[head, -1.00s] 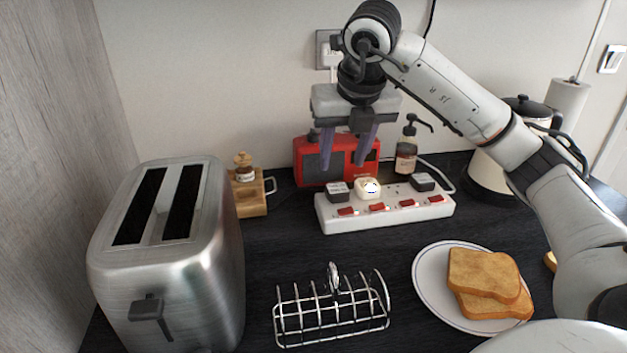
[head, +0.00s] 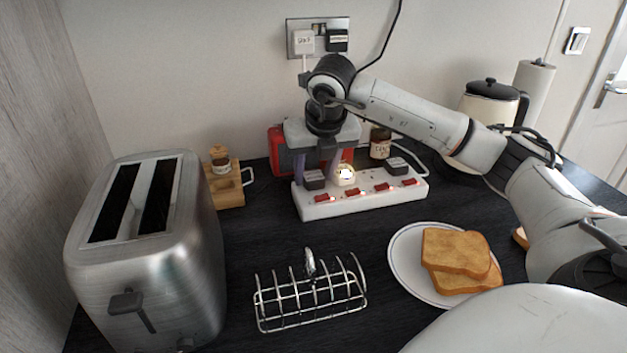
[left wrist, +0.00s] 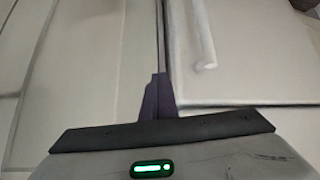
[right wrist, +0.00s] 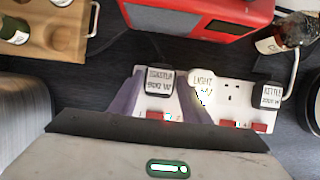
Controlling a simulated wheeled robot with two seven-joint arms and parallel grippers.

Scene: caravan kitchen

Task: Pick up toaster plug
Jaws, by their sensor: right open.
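The toaster plug (head: 314,180) is black with a white label and sits in the leftmost socket of the white power strip (head: 350,207). In the right wrist view its label (right wrist: 160,78) reads in part "toaster". My right gripper (head: 316,170) is open and points down over this plug. In the right wrist view its two fingers (right wrist: 158,92) lie on either side of the plug; whether they touch it I cannot tell. My left gripper (left wrist: 157,98) shows only in its own wrist view, with its fingers together and nothing visible between them.
A white light plug (right wrist: 202,86) sits close right of the right finger. A kettle plug (right wrist: 270,95) is further right. A red device (right wrist: 200,14) and a bottle (head: 380,143) stand behind the strip.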

